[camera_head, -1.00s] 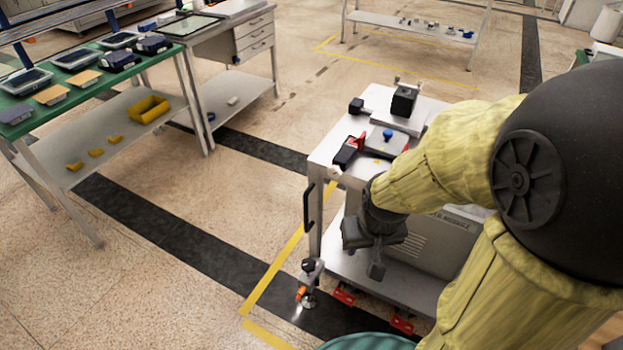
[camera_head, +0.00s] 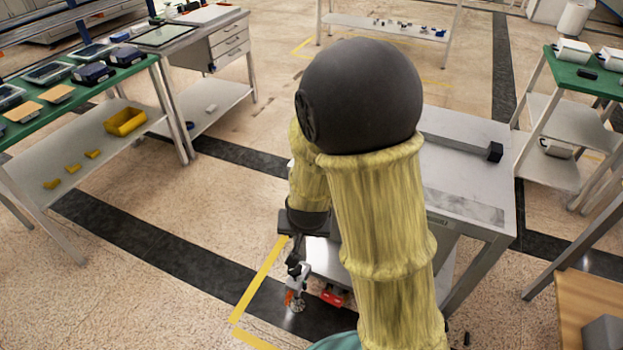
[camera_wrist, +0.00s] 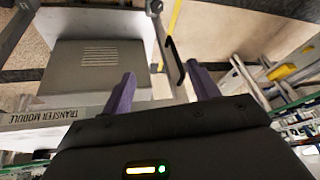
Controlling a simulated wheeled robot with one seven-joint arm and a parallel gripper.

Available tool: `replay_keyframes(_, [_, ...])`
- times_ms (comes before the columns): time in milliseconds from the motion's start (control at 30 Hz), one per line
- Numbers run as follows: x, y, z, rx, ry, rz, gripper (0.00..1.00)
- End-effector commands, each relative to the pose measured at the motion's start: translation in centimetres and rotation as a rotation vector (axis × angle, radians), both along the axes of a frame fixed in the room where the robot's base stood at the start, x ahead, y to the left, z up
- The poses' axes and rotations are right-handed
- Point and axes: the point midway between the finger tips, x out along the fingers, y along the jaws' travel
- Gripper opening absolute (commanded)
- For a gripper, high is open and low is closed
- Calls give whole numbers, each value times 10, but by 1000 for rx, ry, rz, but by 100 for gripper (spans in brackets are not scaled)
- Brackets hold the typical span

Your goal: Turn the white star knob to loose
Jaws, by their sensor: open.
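I cannot make out a white star knob for certain in either view. A small fitting (camera_head: 297,272) with a pale body, dark parts and an orange part is at the cart's near left corner, low over the floor. Its details are too small to tell. In the head view my arm hides most of the gripper and the left part of the cart (camera_head: 470,190). In the wrist view the cart's grey box (camera_wrist: 95,70) and the label "TRANSFER MODULE" show beyond the left finger.
A black handle (camera_wrist: 172,60) shows between the fingers in the wrist view. A red foot part (camera_head: 332,296) is on the floor by the cart. A green-topped bench (camera_head: 110,75) stands at left, another (camera_head: 590,85) at right. The floor left of the cart is clear.

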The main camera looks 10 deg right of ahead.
Motion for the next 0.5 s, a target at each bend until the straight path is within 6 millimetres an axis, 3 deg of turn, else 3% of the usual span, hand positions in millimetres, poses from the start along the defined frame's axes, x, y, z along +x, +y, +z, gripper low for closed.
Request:
replay_keyframes(100, [22,16,-22,-56,-71,-78,60])
replay_keyframes(300, [46,25,-49,-215,-248,-201,60])
replay_keyframes(500, [54,28,-55,-427,-495,-273,60])
